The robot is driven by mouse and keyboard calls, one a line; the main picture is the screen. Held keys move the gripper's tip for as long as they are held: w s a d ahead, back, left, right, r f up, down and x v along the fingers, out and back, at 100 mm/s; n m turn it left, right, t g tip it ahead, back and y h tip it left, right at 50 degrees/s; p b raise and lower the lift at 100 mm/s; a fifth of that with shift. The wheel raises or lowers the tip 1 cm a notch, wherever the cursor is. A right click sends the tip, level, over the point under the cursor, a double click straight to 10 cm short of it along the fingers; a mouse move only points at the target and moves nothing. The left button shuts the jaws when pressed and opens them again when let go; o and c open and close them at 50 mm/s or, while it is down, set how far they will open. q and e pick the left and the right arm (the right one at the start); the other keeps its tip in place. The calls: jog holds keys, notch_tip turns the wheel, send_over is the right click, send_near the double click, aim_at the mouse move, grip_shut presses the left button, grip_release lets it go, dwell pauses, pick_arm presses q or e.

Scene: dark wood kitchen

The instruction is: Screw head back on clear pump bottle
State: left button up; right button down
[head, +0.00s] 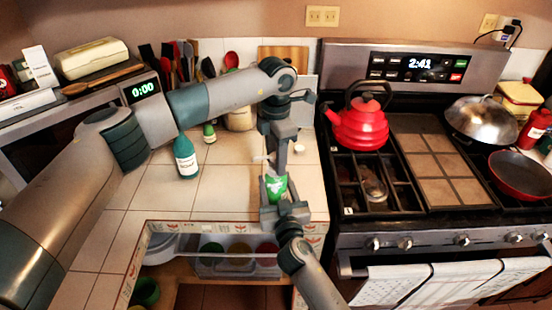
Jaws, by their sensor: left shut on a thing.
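The pump bottle (277,187) stands near the counter's front edge, with green showing on its body. Its lower part is hidden by my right gripper. My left gripper (277,166) points down directly above the bottle and is shut on the pump head (260,158), whose white spout sticks out to the left. I cannot tell whether the head touches the bottle's neck. My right gripper (281,198) comes up from below with its fingers at the bottle's lower part; whether they are closed on it is unclear.
A teal bottle (186,158) and a small green bottle (209,133) stand left on the tiled counter (225,185). A small white item (299,149) lies right of my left gripper. The stove with a red kettle (360,125) is at right. An open drawer (215,262) is below.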

pick_arm(q)
jog(key=m, duration=1.1)
jog(key=shift+m, duration=0.4)
jog(key=m, duration=1.1)
jog(key=shift+a+m, duration=0.1)
jog(key=shift+m, duration=0.3)
jog(key=m, duration=0.7)
jog(key=o, duration=1)
